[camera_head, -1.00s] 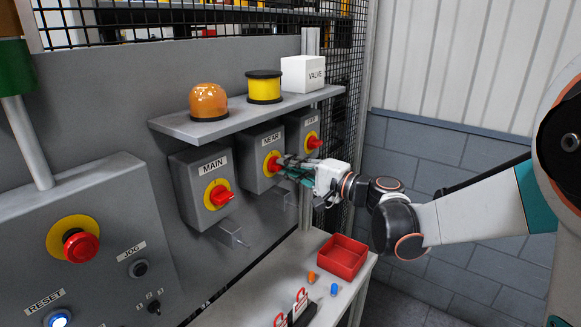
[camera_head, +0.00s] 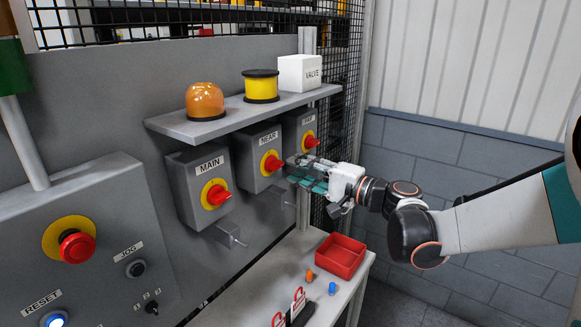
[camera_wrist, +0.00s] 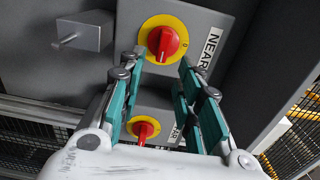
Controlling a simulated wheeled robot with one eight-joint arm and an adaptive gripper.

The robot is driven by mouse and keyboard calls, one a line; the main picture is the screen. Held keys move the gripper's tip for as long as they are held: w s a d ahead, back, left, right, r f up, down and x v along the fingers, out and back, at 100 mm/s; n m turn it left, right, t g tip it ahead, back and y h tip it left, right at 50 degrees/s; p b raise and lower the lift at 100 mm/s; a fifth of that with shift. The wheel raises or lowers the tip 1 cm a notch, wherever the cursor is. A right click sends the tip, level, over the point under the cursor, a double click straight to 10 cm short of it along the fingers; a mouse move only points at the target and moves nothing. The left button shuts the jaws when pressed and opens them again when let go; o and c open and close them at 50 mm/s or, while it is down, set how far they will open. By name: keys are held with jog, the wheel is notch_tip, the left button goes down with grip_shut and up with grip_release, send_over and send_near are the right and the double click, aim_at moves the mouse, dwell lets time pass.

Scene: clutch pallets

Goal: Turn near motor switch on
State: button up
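The NEAR switch is a grey box (camera_head: 247,150) with a yellow plate and a red knob (camera_head: 272,163), between the MAIN and right-hand switches. In the wrist view its red knob (camera_wrist: 163,43) is upright in the picture, with a "0" mark on the plate to its right. My gripper (camera_head: 290,171) is just right of the knob in the head view. In the wrist view my gripper (camera_wrist: 158,64) is open and empty, its teal-padded fingers apart, with the knob beyond the tips. I see no contact with the knob.
The MAIN switch (camera_head: 216,195) is to the left and another switch (camera_head: 310,141) to the right. A shelf (camera_head: 226,122) is above, with an orange dome, yellow cylinder and VALVE box. Metal hasps stick out below the switches. A red tray (camera_head: 341,257) sits on the table below.

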jog(key=v, duration=0.8)
